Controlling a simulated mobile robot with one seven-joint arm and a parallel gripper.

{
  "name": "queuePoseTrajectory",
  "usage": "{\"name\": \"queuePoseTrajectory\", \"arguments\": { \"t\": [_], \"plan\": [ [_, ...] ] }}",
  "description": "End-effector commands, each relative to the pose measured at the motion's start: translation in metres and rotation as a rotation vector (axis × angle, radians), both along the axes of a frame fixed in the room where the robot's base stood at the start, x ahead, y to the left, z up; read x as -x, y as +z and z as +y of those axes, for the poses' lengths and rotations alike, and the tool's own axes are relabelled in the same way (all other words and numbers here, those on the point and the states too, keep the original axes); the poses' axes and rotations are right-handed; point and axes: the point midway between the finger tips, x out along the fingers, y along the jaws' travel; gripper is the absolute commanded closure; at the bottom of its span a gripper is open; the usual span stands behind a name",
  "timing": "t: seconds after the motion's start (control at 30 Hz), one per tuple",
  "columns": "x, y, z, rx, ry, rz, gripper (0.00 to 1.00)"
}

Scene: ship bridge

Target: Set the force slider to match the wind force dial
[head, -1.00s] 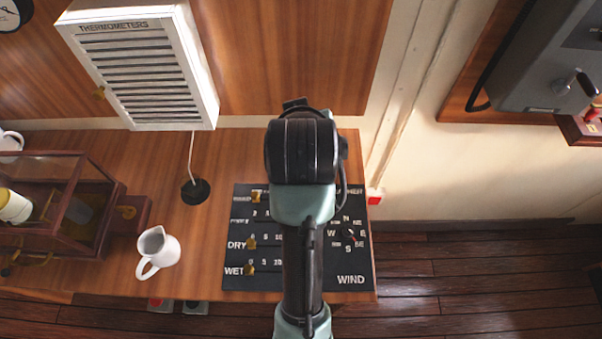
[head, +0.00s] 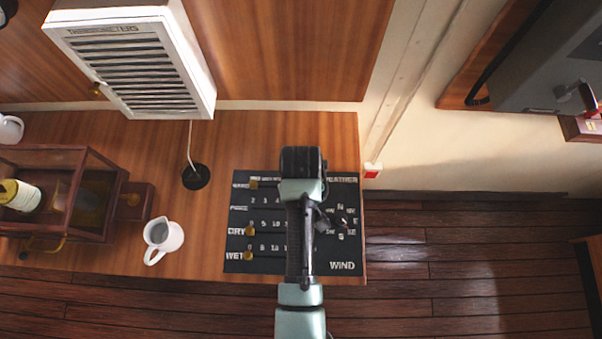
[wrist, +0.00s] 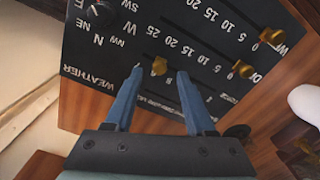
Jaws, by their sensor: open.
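The black panel (head: 293,266) lies on the wooden counter, with WIND, DRY, WET and WEATHER labels. In the wrist view, my gripper (wrist: 161,73) is open, its two blue fingers apart on either side of a brass knob (wrist: 159,66). That knob sits partway along what looks like the force row; I cannot tell its exact number or whether a finger touches it. In the head view my arm hides this knob. A round compass-marked knob (wrist: 98,11) shows at the wrist view's upper left. I cannot make out a wind force dial reading.
Brass knobs of the DRY row (head: 250,230) and WET row (head: 248,255) sit at the left ends. Floor is open to the right.

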Motion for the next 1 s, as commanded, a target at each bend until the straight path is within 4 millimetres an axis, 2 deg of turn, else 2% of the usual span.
{"name": "queuePoseTrajectory", "arguments": {
  "t": [0.2, 0.57, 0.67, 0.8, 0.9, 1.0],
  "plan": [
    [0.000, -0.022, 0.000, 0.000, 0.000, 0.001, 0.45],
    [0.000, -0.026, 0.000, 0.000, -0.001, -0.001, 0.45],
    [0.000, -0.026, 0.000, 0.000, -0.001, -0.001, 0.59],
    [0.000, -0.026, 0.000, 0.000, 0.000, -0.001, 0.85],
    [0.000, -0.026, 0.000, 0.000, -0.001, -0.001, 1.00],
    [0.000, -0.026, 0.000, 0.000, 0.000, -0.001, 1.00]
  ]
}}
